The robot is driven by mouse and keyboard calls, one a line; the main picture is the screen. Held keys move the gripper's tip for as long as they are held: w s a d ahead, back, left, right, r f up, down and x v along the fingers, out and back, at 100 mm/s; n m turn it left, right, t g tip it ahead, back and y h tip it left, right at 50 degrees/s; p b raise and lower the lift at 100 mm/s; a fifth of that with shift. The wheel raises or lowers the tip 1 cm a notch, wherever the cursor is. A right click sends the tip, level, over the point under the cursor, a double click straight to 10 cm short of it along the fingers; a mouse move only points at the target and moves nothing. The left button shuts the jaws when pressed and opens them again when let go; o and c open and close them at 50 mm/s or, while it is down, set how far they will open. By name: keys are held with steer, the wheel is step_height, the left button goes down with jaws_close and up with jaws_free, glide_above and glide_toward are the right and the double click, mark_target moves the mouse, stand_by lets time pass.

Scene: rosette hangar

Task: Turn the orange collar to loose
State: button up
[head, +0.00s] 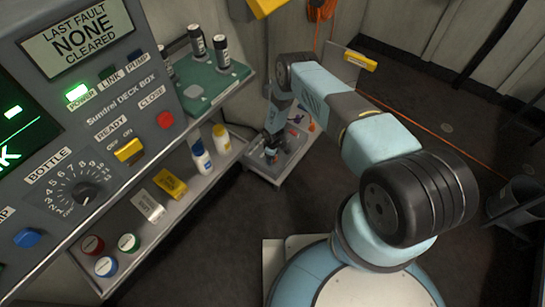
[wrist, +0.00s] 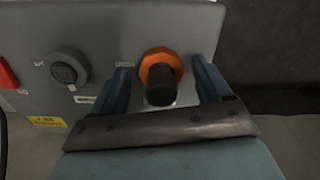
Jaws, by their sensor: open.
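The orange collar (wrist: 158,60) shows in the wrist view on a grey panel, around a black cylindrical part (wrist: 160,86). My gripper (wrist: 161,85) is open, with one blue finger on each side of the collar and the black part. I cannot tell whether either finger touches them. No readable mark shows how the collar is turned. In the head view my gripper (head: 272,150) is small, low by the shelves at the centre, and the collar cannot be made out there.
In the wrist view, a black knob (wrist: 66,70), a red part (wrist: 7,75) and a yellow label (wrist: 46,122) are left of the collar. In the head view a control console (head: 120,125) fills the left, above a shelf of bottles (head: 222,138). Open floor (head: 225,225) lies below.

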step_height(320, 180, up, 13)
steer(key=shift+r, duration=0.15)
stand_by(0.4)
stand_by(0.5)
